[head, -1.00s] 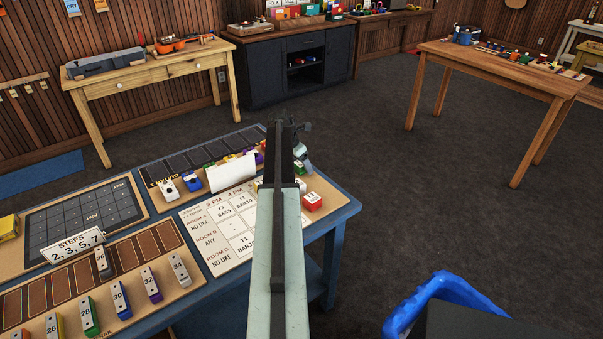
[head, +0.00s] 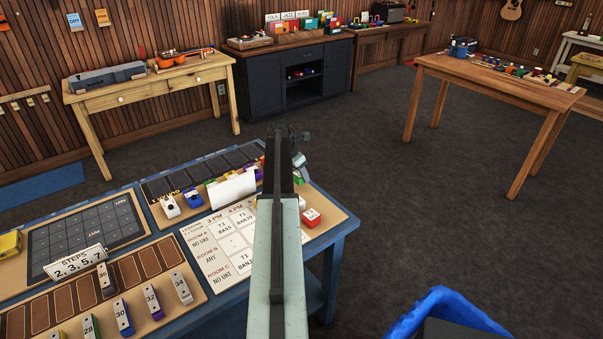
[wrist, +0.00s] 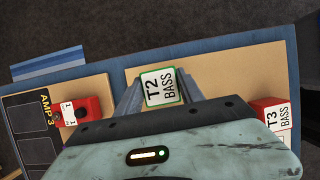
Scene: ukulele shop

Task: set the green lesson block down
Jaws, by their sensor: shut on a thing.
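The green lesson block (wrist: 159,87) shows in the wrist view as a white "T2 BASS" face with a green edge. My gripper (wrist: 158,92) is shut on it, a finger on each side. It is over a bare tan panel of the blue table; I cannot tell whether the block touches the panel. In the head view my gripper (head: 302,166) is at the table's right part, largely hidden behind my arm. A red block marked "T3 BASS" (wrist: 270,114) is to the right in the wrist view. It also shows in the head view (head: 311,217).
Another red block (wrist: 77,112) is near the "AMP 3" panel (wrist: 28,122). A lesson chart (head: 213,240) and a white card (head: 232,186) lie left of my arm. Several numbered bars (head: 152,300) fill the near left. A blue bin (head: 440,305) is at lower right.

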